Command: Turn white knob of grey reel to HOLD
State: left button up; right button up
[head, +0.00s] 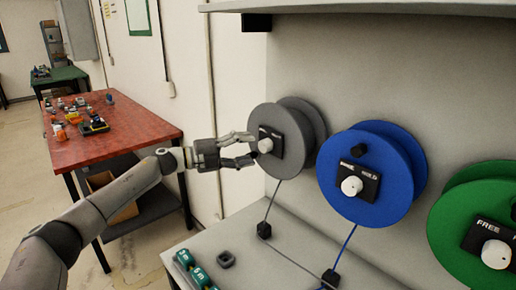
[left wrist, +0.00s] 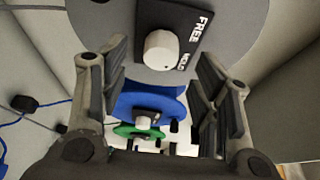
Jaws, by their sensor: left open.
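The grey reel (head: 290,168) is mounted on the wall panel, left of the blue and green reels. Its white knob (head: 265,146) sits on a black FREE/HOLD plate (head: 276,140). My left gripper (head: 251,149) is open, its fingertips close to the knob, one above and one below in the head view. I cannot tell whether they touch it. In the left wrist view the white knob (left wrist: 160,49) is beyond the open left gripper (left wrist: 160,85), with nothing held. The knob's setting cannot be made out. The right gripper is not in view.
A blue reel (head: 335,190) and a green reel (head: 450,220) with similar knobs hang to the right. Cords run down to black blocks on the grey worktop (head: 240,220). A red table (head: 140,134) with small items stands at the left.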

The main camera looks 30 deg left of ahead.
pick_arm(q)
jog(key=v, duration=0.7)
jog(key=shift+s, duration=0.1)
dwell(0.4)
